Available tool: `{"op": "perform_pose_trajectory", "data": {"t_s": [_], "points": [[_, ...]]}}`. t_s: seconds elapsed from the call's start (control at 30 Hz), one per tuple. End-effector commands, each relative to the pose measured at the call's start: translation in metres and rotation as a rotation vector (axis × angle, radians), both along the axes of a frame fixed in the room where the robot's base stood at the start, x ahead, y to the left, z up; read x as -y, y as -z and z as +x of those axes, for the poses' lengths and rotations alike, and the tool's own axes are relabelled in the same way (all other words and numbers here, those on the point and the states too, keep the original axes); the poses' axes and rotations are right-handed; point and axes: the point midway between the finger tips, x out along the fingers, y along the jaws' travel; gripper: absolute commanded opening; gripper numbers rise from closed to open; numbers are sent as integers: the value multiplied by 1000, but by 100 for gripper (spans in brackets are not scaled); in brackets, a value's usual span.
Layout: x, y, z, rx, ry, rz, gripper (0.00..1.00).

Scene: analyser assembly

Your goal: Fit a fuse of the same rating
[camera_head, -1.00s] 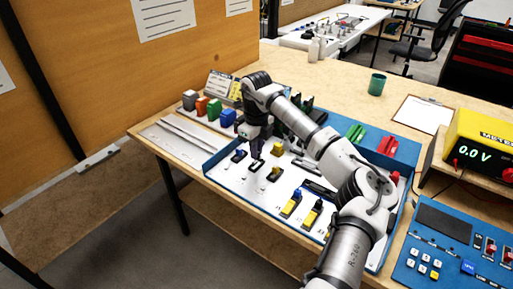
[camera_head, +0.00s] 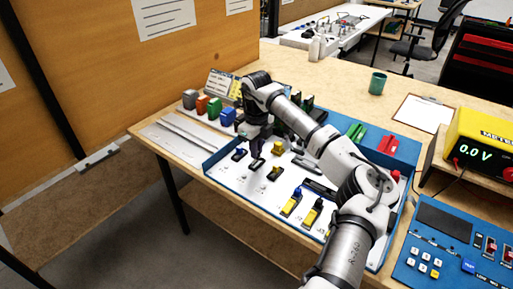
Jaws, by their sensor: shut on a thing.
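The white board (camera_head: 240,176) lies in a blue-walled tray on the bench. It carries a row of small dark holders: a left one with blue on it (camera_head: 240,154), a middle one (camera_head: 257,164) and a right one with a tan part (camera_head: 274,173). A yellow block (camera_head: 277,148) sits behind the row. My gripper (camera_head: 256,152) points down just above and behind the middle holder. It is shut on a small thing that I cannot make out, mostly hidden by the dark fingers. Whether that thing touches the holder cannot be told. No fuse ratings are readable.
Two yellow-handled switches (camera_head: 291,203) are at the board's front. Green (camera_head: 356,132) and red (camera_head: 388,145) parts stand at right, near a yellow meter (camera_head: 484,138) reading 0.0 V.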

Motion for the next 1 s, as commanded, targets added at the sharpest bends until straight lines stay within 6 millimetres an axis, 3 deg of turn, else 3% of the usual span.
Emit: {"op": "perform_pose_trajectory", "data": {"t_s": [0.3, 1.0], "points": [[0, 10, 0, 1, 0, 1, 0], [0, 13, 0, 0, 0, 0, 0]]}}
